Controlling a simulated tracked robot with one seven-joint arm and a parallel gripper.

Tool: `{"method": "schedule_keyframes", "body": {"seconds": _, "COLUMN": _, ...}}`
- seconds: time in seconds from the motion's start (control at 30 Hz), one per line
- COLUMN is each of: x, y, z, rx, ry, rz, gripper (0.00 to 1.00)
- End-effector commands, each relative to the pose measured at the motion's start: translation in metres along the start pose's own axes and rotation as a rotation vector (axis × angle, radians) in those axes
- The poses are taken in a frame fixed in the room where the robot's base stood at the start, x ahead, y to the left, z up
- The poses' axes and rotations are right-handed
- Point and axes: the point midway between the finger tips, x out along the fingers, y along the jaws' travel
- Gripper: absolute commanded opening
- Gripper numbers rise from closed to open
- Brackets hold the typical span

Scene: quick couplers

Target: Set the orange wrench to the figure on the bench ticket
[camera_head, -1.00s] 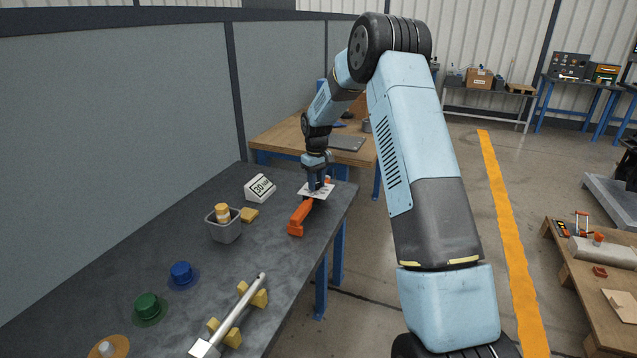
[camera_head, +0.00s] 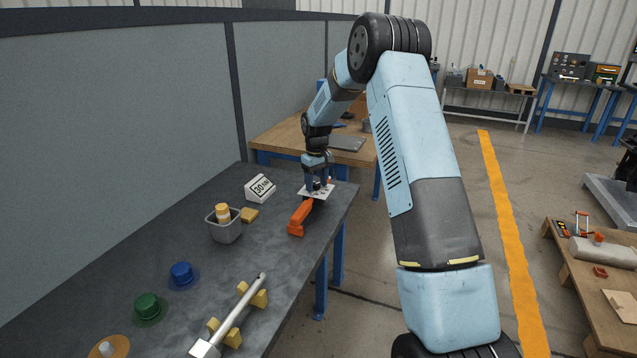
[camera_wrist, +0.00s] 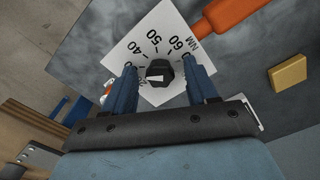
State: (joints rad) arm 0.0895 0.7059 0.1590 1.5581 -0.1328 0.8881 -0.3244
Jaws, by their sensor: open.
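The orange wrench (camera_head: 301,215) lies near the bench's right edge, its handle toward me. Its white dial plate (camera_head: 328,192) is at the far end, under my gripper (camera_head: 317,187). In the wrist view, the plate (camera_wrist: 145,38) shows 40, 50, 60 and NM; lower figures are partly covered by a finger. A black knob (camera_wrist: 160,72) with a white mark sits between the fingers of my open gripper (camera_wrist: 159,64), with gaps on both sides. The mark lies toward the left; its exact figure is unclear. The white bench ticket (camera_head: 260,188) reads 30.
A grey bin (camera_head: 224,230) with a tan-capped item and a yellow block (camera_head: 249,214) stand left of the wrench. Blue (camera_head: 182,273) and green (camera_head: 147,306) couplers and a metal bar (camera_head: 236,318) on yellow rests are nearer me.

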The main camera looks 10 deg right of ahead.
Motion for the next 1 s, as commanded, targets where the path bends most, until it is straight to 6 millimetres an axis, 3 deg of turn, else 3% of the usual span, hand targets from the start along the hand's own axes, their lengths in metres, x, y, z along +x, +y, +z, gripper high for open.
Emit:
{"method": "schedule_keyframes", "body": {"seconds": 0.23, "x": -0.022, "y": 0.001, "z": -0.001, "rx": 0.000, "ry": 0.003, "rz": 0.002, "gripper": 0.58}}
{"method": "schedule_keyframes", "body": {"seconds": 0.7, "x": -0.111, "y": 0.000, "z": 0.000, "rx": 0.000, "ry": 0.002, "rz": 0.001, "gripper": 0.58}}
{"method": "schedule_keyframes", "body": {"seconds": 1.0, "x": -0.136, "y": 0.000, "z": 0.000, "rx": 0.000, "ry": 0.001, "rz": 0.000, "gripper": 0.58}}
